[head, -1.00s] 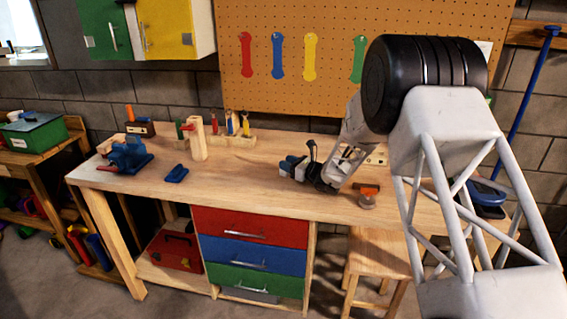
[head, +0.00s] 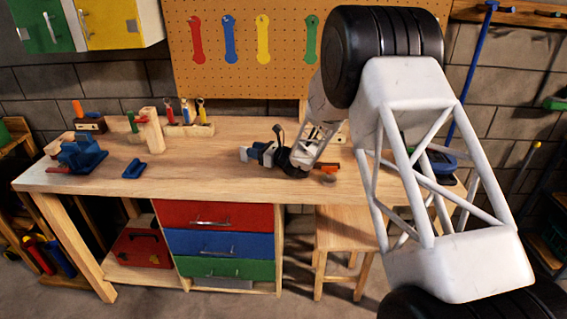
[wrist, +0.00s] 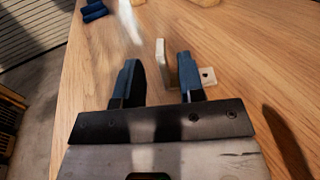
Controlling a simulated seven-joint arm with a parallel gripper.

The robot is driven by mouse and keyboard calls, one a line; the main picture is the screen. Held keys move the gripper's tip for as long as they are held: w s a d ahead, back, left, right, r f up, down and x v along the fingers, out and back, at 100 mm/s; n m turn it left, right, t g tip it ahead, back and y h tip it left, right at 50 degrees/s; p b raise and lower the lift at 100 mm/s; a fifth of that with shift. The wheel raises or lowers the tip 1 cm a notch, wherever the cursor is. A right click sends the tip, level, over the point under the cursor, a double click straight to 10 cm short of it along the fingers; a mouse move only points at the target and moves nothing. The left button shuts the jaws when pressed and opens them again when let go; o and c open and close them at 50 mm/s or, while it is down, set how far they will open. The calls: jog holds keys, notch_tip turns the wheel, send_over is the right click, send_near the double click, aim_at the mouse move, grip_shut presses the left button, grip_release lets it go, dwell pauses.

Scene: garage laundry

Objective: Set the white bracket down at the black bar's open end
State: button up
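The white bracket (wrist: 162,62) is a pale L-shaped piece in the wrist view. Its upright plate stands between my fingers, close to the right one, and its flat foot with a dark hole shows past that finger. My gripper (wrist: 158,82) has two blue fingers set apart, with a clear gap between the left finger and the bracket. In the head view my gripper (head: 257,154) is low over the workbench (head: 215,185), and a small white patch shows between its fingers. I cannot make out the black bar in either view.
A blue vise (head: 82,155), a small blue block (head: 135,168), an upright wooden piece (head: 152,130) and a tool rack (head: 188,130) stand left of my gripper. An orange-red item (head: 333,167) lies to its right. Bare bench surface lies between the blue block and my gripper.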

jog(key=shift+s+d+r, duration=0.1)
jog(key=shift+s+r, duration=0.15)
jog(key=shift+r, duration=0.15)
jog(key=s+d+r+n+g+h, duration=0.2)
jog(key=s+d+r+n, duration=0.25)
jog(key=s, duration=0.45)
jog(key=s+d+r+n+g+h, duration=0.2)
jog(key=s+d+r+n, duration=0.15)
jog(key=s+r, duration=0.35)
jog(key=s+d+r+n+g+h, duration=0.2)
jog(key=s+d+r+n, duration=0.2)
jog(key=s, duration=0.6)
jog(key=s+d+n+h, duration=0.3)
jog(key=s+d, duration=0.4)
jog(key=s, duration=0.3)
jog(key=s+d+n+t+h, duration=0.1)
jog(key=s+d+n+h, duration=0.2)
jog(key=s+d, duration=0.3)
jog(key=s+d+r+n+h, duration=0.1)
jog(key=s+d+n+h, duration=0.3)
jog(key=s, duration=1.2)
jog(key=d, duration=0.3)
jog(key=shift+d+t+h, duration=0.35)
jog(key=shift+t+h, duration=0.05)
